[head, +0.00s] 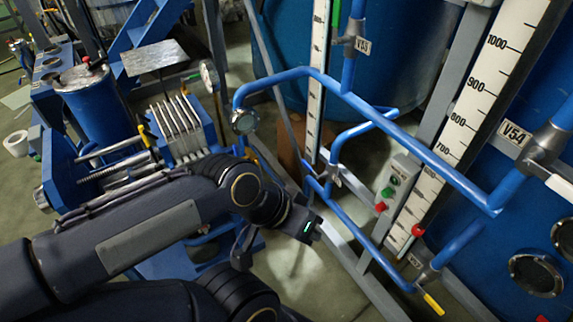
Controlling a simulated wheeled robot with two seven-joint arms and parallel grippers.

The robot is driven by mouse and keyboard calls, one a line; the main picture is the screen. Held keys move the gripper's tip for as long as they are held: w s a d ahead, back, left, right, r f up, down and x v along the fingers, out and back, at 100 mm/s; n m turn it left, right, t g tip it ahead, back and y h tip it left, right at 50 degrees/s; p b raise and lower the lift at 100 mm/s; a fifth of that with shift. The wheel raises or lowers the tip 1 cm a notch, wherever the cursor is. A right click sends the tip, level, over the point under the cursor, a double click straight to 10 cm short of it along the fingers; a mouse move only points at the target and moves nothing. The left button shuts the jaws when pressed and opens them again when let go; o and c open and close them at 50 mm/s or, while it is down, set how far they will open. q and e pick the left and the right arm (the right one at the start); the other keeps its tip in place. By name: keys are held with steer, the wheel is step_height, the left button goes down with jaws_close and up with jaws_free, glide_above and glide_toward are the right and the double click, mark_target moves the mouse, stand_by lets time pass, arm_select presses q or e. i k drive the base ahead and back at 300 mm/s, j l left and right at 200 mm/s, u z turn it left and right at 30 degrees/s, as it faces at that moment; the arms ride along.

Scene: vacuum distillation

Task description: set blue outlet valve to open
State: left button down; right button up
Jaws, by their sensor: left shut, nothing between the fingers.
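Blue pipework (410,145) with several grey valves runs across the right half of the head view. One valve (428,275) low on the right has a yellow handle (433,303). A valve labelled V54 (540,148) has a pale handle at the right edge. A valve labelled V55 (352,40) sits at the top. I cannot tell which is the blue outlet valve. My left gripper (307,228) is shut and empty, left of the lower pipe and apart from the yellow handle. Its fingertips are hard to make out. My right gripper does not show.
Blue tanks (400,60) stand behind the pipes. White level scales (470,110) and a small button box (398,187) stand among them. A blue filter press (180,125) is at the left. Some open floor (310,275) shows below my left gripper.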

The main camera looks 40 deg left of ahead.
mark_target(303, 162)
steer(key=u, duration=1.35)
steer(key=i+j, duration=0.15)
steer(key=j, duration=0.2)
steer(key=i+j, duration=0.2)
steer(key=j, duration=0.15)
steer(key=i+j, duration=0.15)
steer(key=j, duration=0.15)
steer(key=i+j, duration=0.2)
steer(key=j, duration=0.15)
steer(key=j+z, duration=0.15)
steer(key=z, duration=0.25)
steer(key=i+j+z, duration=0.1)
steer(key=z, duration=0.35)
steer(key=j+z, duration=0.2)
steer(key=z, duration=1.3)
